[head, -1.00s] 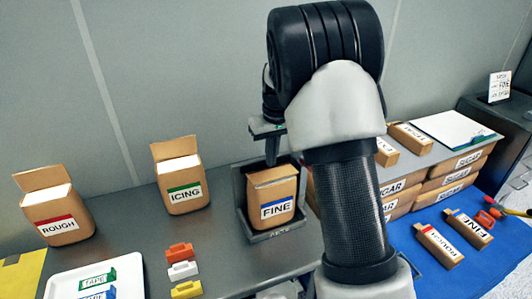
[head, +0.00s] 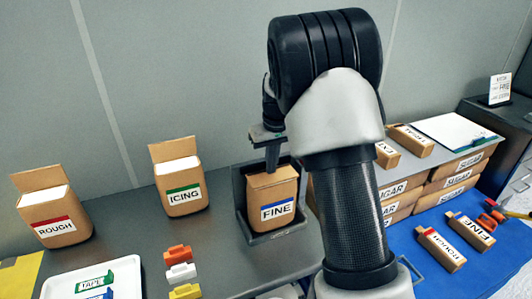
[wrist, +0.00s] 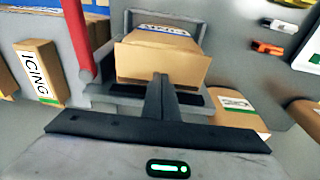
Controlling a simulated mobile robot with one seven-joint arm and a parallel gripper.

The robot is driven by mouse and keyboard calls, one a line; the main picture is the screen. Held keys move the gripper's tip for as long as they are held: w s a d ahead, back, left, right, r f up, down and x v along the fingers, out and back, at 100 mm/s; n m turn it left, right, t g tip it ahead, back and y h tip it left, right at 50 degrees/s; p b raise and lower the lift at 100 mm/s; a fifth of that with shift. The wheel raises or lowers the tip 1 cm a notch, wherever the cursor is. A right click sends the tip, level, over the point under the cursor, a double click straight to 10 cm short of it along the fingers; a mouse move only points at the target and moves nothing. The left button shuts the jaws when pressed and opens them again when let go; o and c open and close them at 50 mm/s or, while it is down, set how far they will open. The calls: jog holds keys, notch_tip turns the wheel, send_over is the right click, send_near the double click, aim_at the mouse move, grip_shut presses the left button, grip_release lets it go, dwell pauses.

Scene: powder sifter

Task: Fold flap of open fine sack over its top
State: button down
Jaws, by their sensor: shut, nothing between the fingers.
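The fine sack (head: 270,190) is brown with a blue-striped FINE label and stands upright in a grey holder (head: 243,215). In the head view its top looks brown, with no white contents showing, so its flap appears to lie down over the top. The wrist view shows the sack's brown panel (wrist: 150,65) from the wall side, with the label beyond; how flat the flap lies I cannot tell. My gripper (head: 272,168) is shut and empty, pointing down at the sack's back top edge. In the wrist view its fingertips (wrist: 161,78) overlap the panel; contact is unclear.
The icing sack (head: 184,193) and rough sack (head: 50,222) stand to the left with flaps up and white tops showing. Several coloured clips (head: 178,253) and a white tray (head: 62,284) are in front. Sugar boxes (head: 455,180) and a blue mat (head: 420,255) lie right.

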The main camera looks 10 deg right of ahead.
notch_tip(320, 180, up, 9)
jog(key=p, duration=0.6)
dwell(0.3)
jog(key=s+r+m+t, duration=0.1)
jog(key=s+r+t, duration=0.1)
jog(key=s+r, duration=1.2)
jog(key=s+a+f+m+t, duration=0.1)
jog(key=s, duration=1.7)
jog(key=shift+s+f+t, duration=0.2)
jog(key=shift+t, duration=0.2)
